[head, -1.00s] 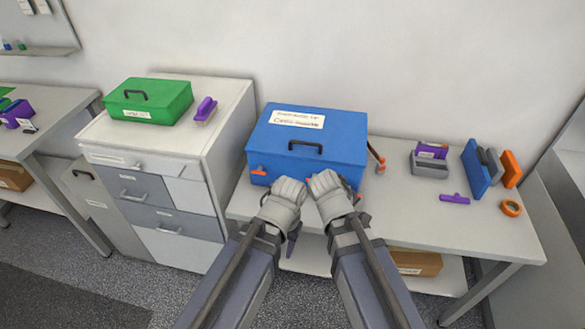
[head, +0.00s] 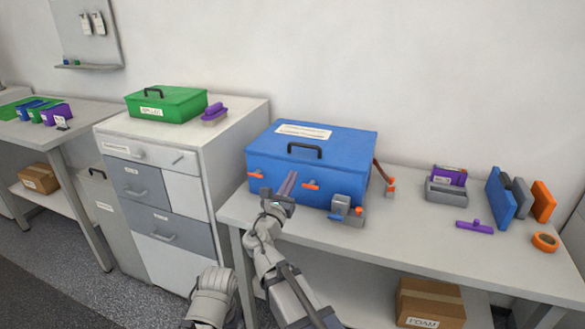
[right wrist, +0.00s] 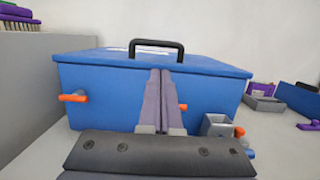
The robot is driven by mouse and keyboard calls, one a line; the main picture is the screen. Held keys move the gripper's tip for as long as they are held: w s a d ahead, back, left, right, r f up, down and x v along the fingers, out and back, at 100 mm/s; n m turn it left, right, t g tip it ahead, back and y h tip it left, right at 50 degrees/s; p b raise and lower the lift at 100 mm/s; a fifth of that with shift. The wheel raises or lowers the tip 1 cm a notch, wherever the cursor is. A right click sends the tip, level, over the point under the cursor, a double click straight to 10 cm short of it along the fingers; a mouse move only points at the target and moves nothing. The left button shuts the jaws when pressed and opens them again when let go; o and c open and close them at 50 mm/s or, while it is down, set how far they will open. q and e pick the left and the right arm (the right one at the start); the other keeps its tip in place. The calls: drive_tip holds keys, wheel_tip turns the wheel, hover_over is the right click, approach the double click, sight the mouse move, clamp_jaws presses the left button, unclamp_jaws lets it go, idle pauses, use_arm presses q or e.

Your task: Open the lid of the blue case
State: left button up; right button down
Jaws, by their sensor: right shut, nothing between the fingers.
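The blue case (head: 312,165) stands on the white table with its lid (head: 340,143) down. A black handle (head: 305,150) is on the lid, and it also shows in the right wrist view (right wrist: 155,46). Two orange latches are on the front face, a left one (head: 255,174) and a right one (head: 311,184). My right gripper (head: 290,175) is shut and empty, its fingers pointing at the front face between the latches. In the right wrist view its fingers (right wrist: 160,74) overlap the lid's front edge; contact cannot be told. My left gripper's fingers are out of view.
A grey holder (head: 341,203) stands at the case's front right corner. A tool with a brown handle (head: 378,171) is at its right side. The green case (head: 167,103) and purple brush (head: 214,113) sit on the drawer cabinet to the left.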

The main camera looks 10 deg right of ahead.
drive_tip(key=p+x, duration=0.2)
drive_tip(key=x, duration=0.8)
drive_tip(key=shift+d, duration=0.15)
